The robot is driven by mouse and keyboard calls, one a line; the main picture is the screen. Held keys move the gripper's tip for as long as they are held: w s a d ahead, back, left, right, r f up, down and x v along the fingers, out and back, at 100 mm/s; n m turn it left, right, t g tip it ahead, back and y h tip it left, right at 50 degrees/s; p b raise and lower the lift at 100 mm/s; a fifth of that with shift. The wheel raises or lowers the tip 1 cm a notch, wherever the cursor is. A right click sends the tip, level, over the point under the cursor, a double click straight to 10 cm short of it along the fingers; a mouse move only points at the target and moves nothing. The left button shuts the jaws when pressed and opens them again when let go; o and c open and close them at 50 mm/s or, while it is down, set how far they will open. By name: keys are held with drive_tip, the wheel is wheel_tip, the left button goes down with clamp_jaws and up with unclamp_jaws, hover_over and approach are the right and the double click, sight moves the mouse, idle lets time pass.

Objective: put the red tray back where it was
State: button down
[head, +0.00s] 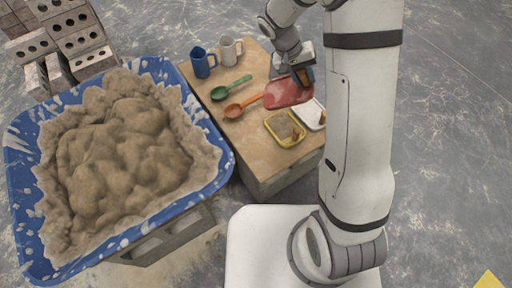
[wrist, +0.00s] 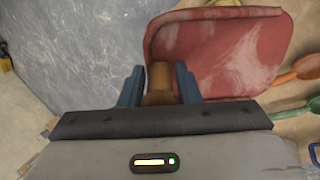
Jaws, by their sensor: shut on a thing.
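The red tray (head: 287,94) is at the right side of the wooden tabletop in the head view. Its worn red face with pale smears (wrist: 225,50) fills the upper right of the wrist view. My gripper (head: 303,78) is at its far right edge. In the wrist view the blue fingers of my gripper (wrist: 158,86) are closed on a brown wooden handle at the tray's edge. I cannot tell whether the tray touches the tabletop or is slightly above it.
A blue tub of mortar (head: 222,165) stands left. Blocks (head: 75,25) are behind.

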drive_tip(key=s+a+f+m+y+b, duration=0.3)
drive_tip(key=s+a+f+m+b, duration=0.25)
drive_tip(key=f+b, duration=0.3)
drive_tip(key=s+a+f+m+y+b, duration=0.2)
drive_tip(key=s+a+f+m+b, duration=0.35)
drive_tip(key=f+b, duration=0.35)
drive_tip(key=shift+n, duration=0.3)
wheel_tip(320, 180, down, 11)
drive_tip(key=b, duration=0.4)
drive_tip(key=shift+w+f, duration=0.1)
drive_tip(key=c, duration=1.1)
unclamp_jaws()
drive_tip(key=shift+o, duration=0.2)
